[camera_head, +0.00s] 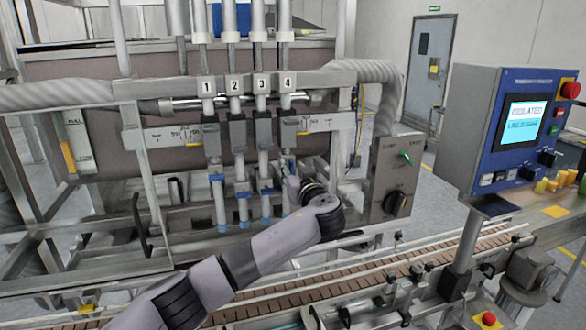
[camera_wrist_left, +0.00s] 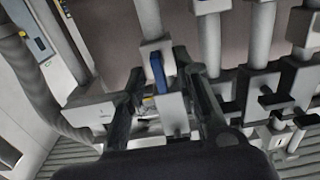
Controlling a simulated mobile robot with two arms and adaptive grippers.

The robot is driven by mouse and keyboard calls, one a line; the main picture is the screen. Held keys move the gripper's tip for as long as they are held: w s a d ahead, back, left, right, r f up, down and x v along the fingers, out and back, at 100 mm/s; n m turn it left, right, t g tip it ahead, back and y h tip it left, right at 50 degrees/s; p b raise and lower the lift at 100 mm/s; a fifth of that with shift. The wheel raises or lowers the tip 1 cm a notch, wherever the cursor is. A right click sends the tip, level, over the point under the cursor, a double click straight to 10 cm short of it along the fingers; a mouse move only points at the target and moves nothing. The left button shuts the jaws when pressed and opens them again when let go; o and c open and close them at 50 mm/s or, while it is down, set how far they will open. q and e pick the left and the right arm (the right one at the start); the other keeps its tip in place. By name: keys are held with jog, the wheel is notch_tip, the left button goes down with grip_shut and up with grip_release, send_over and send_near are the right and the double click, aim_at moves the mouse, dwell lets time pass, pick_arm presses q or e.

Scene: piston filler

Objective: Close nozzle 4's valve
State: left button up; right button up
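Nozzle 4 (camera_head: 286,128) is the rightmost of the numbered nozzles in the head view, under the label 4. A blue valve handle (camera_wrist_left: 158,72) on a pale block shows in the left wrist view, roughly in line with its tube. I take it to be nozzle 4's handle, as it is nearest the hose. My left gripper (camera_head: 291,181) is at nozzle 4's lower part, partly hidden by its own wrist in the head view. In the wrist view its fingers (camera_wrist_left: 160,66) are apart, one on each side of the handle. Contact cannot be told. My right gripper is not in view.
Nozzle 3 (camera_head: 263,130) stands close on the left, with nozzles 2 and 1 beyond. A grey control box (camera_head: 396,170) is just to the right. The conveyor (camera_head: 340,283) runs below, and a blue screen panel (camera_head: 515,125) stands at right.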

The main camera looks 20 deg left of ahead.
pick_arm(q)
jog(key=shift+c, duration=0.5)
grip_shut()
